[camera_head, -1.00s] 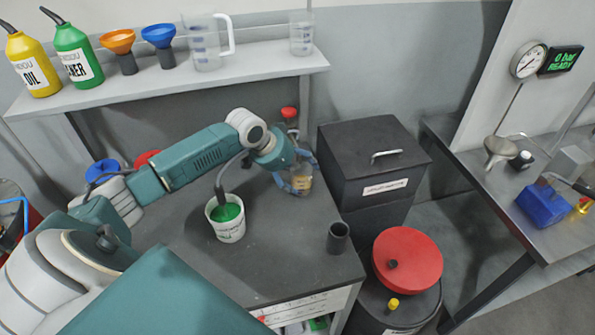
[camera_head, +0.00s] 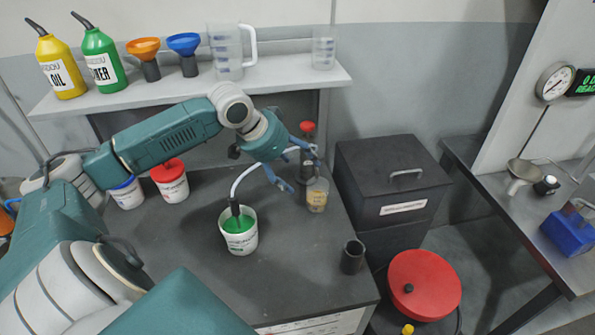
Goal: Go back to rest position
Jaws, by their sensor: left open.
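My left gripper (camera_head: 298,166) is open, with blue-grey fingers, above the dark workbench (camera_head: 190,245). Its fingers are just left of a small clear cup (camera_head: 317,194) with yellowish contents and a label, and look apart from it. My left arm reaches in from the left across the back of the bench. A white bucket with green liquid (camera_head: 238,230) stands on the bench, with a hose end in it. My right gripper is not in view.
A red-capped bottle (camera_head: 307,145) is behind the gripper. A dark cup (camera_head: 352,257) is near the bench's right edge. A black bin (camera_head: 391,170) stands right.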

